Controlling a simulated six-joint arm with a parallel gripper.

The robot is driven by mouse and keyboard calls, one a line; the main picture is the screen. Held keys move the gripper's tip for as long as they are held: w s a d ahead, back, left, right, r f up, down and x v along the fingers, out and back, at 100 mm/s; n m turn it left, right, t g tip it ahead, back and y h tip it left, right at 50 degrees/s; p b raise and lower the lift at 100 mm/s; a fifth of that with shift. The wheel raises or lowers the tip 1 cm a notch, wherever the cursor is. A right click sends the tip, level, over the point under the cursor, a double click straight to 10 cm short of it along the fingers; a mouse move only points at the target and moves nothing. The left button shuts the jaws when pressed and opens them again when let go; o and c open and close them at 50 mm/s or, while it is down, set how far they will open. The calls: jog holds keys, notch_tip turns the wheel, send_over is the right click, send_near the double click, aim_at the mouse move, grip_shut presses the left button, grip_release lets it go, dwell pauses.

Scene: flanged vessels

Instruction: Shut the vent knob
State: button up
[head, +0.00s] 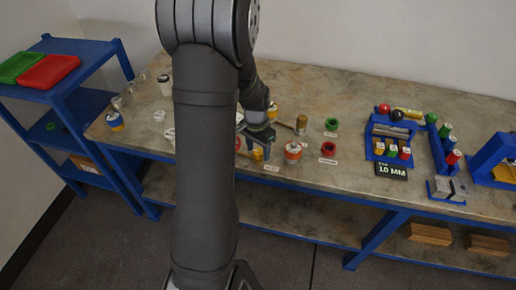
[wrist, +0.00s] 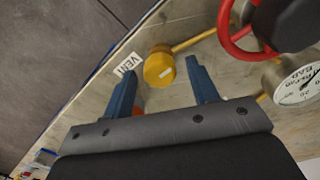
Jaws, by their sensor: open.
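The vent knob (wrist: 160,69) is a round yellow knob on a yellow pipe, with a white VENT label (wrist: 127,65) beside it on the bench. In the head view the yellow knob (head: 258,154) shows just below my gripper (head: 259,137). In the wrist view my gripper (wrist: 162,74) is open, its two blue fingers on either side of the knob in the picture. Nothing is held. I cannot tell whether either finger touches the knob. Much of the vessel is hidden behind my arm in the head view.
A red handwheel (wrist: 236,30) and a dial gauge (wrist: 299,84) stand close to the right of the knob in the wrist view. An orange-and-white jar (head: 293,151) and a red ring-like part (head: 327,148) stand to the right on the bench (head: 350,185).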

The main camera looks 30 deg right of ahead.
jog(key=c, duration=1)
jog(key=shift+n, duration=0.3)
jog(key=n, duration=1.3)
jog(key=shift+s+t, duration=0.1)
jog(key=shift+t, duration=0.2)
jog(key=shift+n, duration=2.1)
